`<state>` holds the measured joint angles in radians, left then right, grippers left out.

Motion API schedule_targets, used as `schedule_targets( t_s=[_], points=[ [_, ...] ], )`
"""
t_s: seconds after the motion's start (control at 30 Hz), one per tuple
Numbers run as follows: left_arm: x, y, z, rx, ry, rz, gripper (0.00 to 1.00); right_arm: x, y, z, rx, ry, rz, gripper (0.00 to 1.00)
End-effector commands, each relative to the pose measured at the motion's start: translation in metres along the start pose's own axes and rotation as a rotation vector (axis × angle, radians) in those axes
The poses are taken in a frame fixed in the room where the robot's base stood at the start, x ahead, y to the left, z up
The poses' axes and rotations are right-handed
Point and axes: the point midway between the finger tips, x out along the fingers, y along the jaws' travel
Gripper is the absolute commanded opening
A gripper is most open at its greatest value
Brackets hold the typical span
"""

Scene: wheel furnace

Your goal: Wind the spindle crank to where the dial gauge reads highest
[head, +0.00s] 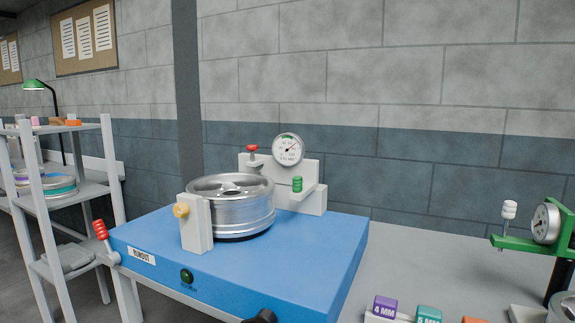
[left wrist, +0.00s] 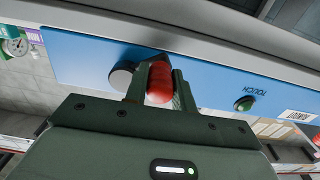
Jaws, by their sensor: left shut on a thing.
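The blue runout stand (head: 160,235) carries a silver wheel (head: 232,205) lying flat. The dial gauge (head: 288,149) stands behind the wheel on a pale bracket; its needle seems to point up and right, but the scale is too small to read. In the left wrist view, my left gripper (left wrist: 158,84) is shut on a red grip (left wrist: 160,83) at the stand's blue front, beside a grey round disc (left wrist: 122,78). The grip looks like the spindle crank's handle. A dark part (head: 262,316) shows at the head view's bottom edge. My right gripper is out of view.
A green lamp button (head: 187,275) and a RUNOUT label are on the stand's front. A red-handled lever (head: 101,230) sits at its left side. Purple (head: 385,306) and teal (head: 429,315) blocks and a green gauge stand (head: 515,243) are at right. Shelves (head: 70,190) stand left.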

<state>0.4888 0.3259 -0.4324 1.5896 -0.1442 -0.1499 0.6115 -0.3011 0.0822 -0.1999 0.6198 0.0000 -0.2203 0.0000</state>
Motion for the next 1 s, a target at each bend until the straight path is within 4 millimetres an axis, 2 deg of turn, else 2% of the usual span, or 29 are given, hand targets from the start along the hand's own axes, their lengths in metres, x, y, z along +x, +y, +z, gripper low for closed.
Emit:
schedule_targets(
  t_s=[0.2,0.57,0.8,1.0],
  points=[
    [0.0,0.018,0.018,-0.004,-0.002,0.003,0.0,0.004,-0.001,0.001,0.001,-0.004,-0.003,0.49],
    [0.0,0.02,0.017,-0.002,0.0,0.002,0.0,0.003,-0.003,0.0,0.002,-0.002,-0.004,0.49],
    [0.0,0.044,0.02,-0.004,0.002,0.003,0.0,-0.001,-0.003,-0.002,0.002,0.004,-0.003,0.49],
    [0.0,0.051,0.022,-0.002,0.003,0.003,0.0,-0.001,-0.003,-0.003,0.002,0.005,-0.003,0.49]
  ],
)
